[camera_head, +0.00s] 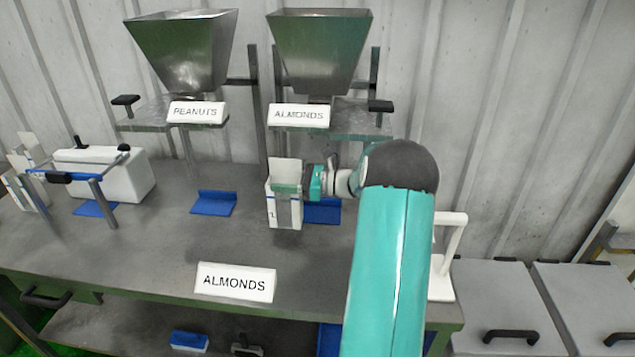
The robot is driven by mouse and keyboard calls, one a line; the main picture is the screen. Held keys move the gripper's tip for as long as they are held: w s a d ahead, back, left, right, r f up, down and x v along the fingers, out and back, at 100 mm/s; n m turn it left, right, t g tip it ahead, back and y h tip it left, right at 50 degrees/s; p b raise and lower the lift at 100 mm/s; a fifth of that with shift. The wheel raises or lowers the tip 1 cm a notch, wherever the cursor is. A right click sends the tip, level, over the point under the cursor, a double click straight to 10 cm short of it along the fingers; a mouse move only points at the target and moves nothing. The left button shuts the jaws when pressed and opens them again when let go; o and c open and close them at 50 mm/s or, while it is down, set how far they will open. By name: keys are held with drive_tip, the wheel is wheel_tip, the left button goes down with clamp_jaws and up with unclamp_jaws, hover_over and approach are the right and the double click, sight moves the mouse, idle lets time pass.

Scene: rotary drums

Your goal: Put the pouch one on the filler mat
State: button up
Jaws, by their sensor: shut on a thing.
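My gripper (290,188) is shut on a white open-topped pouch (284,212) with a blue stripe and a small mark low on its front. I take it for pouch one; the mark is too small to read. The pouch is upright, near the left end of a blue mat (322,213) under the almonds hopper. I cannot tell if its base touches the table. Another blue mat (213,204) lies empty under the peanuts hopper. My arm comes in from the right and hides part of the table.
Metal hoppers labelled PEANUTS (184,50) and ALMONDS (318,50) stand behind. A white sealer-like machine (118,178) and several white pouches (28,170) are at left. An ALMONDS sign (236,282) stands in front. A white stand (444,262) is at right.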

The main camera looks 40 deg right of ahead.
drive_tip(key=d+f, duration=0.3)
drive_tip(key=d, duration=1)
drive_tip(key=shift+s+f, duration=0.2)
drive_tip(key=shift+s, duration=0.1)
drive_tip(key=shift+f, duration=0.1)
drive_tip(key=o, duration=1.6)
drive_tip(key=shift+f, duration=0.1)
drive_tip(key=shift+c, duration=0.2)
drive_tip(key=v, duration=1.2)
drive_tip(key=shift+a, duration=0.1)
